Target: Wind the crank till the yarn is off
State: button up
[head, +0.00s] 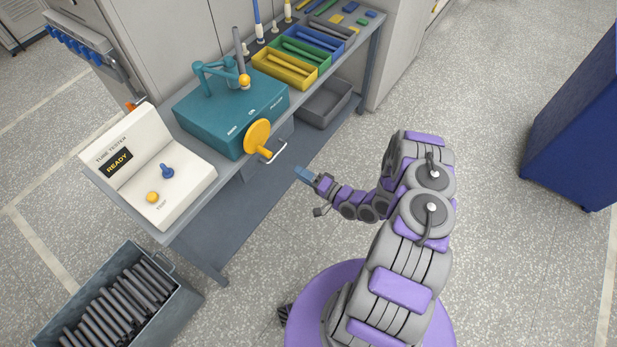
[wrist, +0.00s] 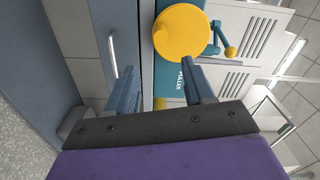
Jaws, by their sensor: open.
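The teal puller box (head: 232,112) sits on the grey bench. Its round yellow crank disc (head: 258,136) is on the front face, with a small yellow handle (head: 266,153) low on it. The disc also shows large in the wrist view (wrist: 181,36). A dark grey tube (head: 239,42) stands upright on top, above an orange-yellow ball, beside a teal arm. I cannot make out yarn on it. My gripper (head: 304,174) is open, below and right of the crank, apart from it. In the wrist view its fingers (wrist: 162,92) are spread, with a yellow part between them.
A white tube tester (head: 185,180) reading READY stands left on the bench. Yellow (head: 284,82), green and blue trays of tubes are at the back. A bin (head: 150,325) of dark tubes is at lower left. A drawer handle is below the crank.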

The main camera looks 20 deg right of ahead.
jog(key=shift+v, duration=1.1)
jog(key=shift+w, duration=0.1)
jog(key=w+d+r+n+g+h, duration=0.2)
jog(key=w+d+n+g+h, duration=0.1)
jog(key=d+h, duration=0.15)
jog(key=w+d+r+n+g+h, duration=0.2)
jog(key=w+d+h, duration=0.1)
jog(key=d, duration=0.3)
jog(key=s+d+r+g+h, duration=0.2)
jog(key=r+h, duration=0.1)
jog(key=r, duration=0.5)
jog(key=s+d+r+g+h, duration=0.2)
jog(key=d+r+h, duration=0.1)
jog(key=r, duration=0.4)
jog(key=s+a+r+g, duration=0.3)
jog(key=s+a+r, duration=0.2)
jog(key=s+r, duration=0.55)
jog(key=s+a+r+n+g+y, duration=0.1)
jog(key=s+a+r, duration=0.1)
jog(key=s+a, duration=0.3)
jog(key=s+a+r+n+g+y, duration=0.1)
jog(key=s+a, duration=0.4)
jog(key=s, duration=0.7)
jog(key=s+a+r+n+g+y+b, duration=0.1)
jog(key=s+a+r, duration=0.3)
jog(key=s, duration=0.5)
jog(key=shift+a+r+g, duration=0.35)
jog(key=shift+a+g, duration=0.35)
jog(key=shift+a, duration=0.3)
